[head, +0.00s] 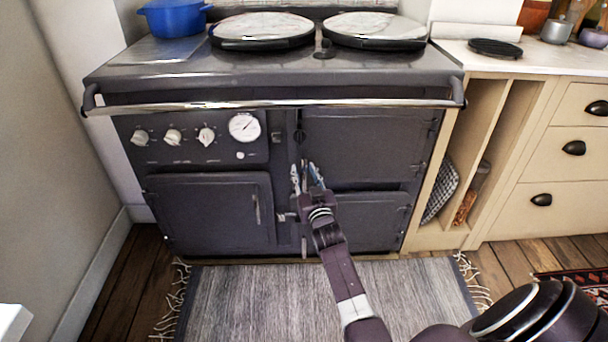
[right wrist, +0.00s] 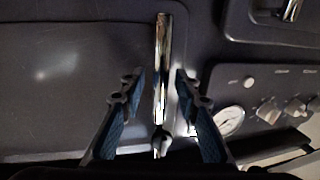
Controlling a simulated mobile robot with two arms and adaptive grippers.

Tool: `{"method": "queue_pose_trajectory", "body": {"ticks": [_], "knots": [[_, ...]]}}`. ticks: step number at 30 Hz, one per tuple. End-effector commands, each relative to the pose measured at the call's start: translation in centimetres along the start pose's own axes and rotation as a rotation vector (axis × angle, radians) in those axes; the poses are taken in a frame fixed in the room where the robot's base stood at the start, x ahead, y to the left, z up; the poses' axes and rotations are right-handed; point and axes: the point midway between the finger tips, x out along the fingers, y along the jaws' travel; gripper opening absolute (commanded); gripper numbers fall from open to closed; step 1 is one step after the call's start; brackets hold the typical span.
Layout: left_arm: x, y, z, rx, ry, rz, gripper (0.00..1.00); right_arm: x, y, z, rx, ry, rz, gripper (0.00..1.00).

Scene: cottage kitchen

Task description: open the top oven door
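The top oven door (head: 368,148) is the dark upper right door of the range cooker, and it is shut. It also fills the left of the right wrist view (right wrist: 70,75). Its shiny bar handle (right wrist: 162,65) runs along the door's edge beside the control panel. My right gripper (head: 308,172) is at this handle in the head view and hides most of it. In the right wrist view its two fingers (right wrist: 162,95) are apart, one on each side of the bar, with gaps visible. My left gripper is not in view.
A chrome rail (head: 270,104) runs across the cooker's front above the doors. The lower right door (head: 372,215) and left door (head: 215,212) are shut. Knobs and a gauge (head: 244,127) sit at upper left. A grey rug (head: 250,300) covers clear floor in front.

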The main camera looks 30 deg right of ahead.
Motion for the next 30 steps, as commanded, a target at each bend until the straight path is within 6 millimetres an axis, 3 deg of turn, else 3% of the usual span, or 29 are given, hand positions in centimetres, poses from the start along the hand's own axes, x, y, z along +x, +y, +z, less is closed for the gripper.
{"method": "queue_pose_trajectory", "body": {"ticks": [6, 15, 30], "knots": [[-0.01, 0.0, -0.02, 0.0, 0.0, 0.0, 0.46, 0.03, -0.01, -0.01, 0.0, 0.0, 0.0, 0.3], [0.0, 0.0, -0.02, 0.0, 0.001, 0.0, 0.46, 0.01, -0.02, 0.0, 0.0, 0.0, 0.0, 0.0], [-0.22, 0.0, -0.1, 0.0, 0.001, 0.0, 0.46, -0.18, 0.08, -0.03, -0.001, -0.001, -0.007, 0.0]]}}
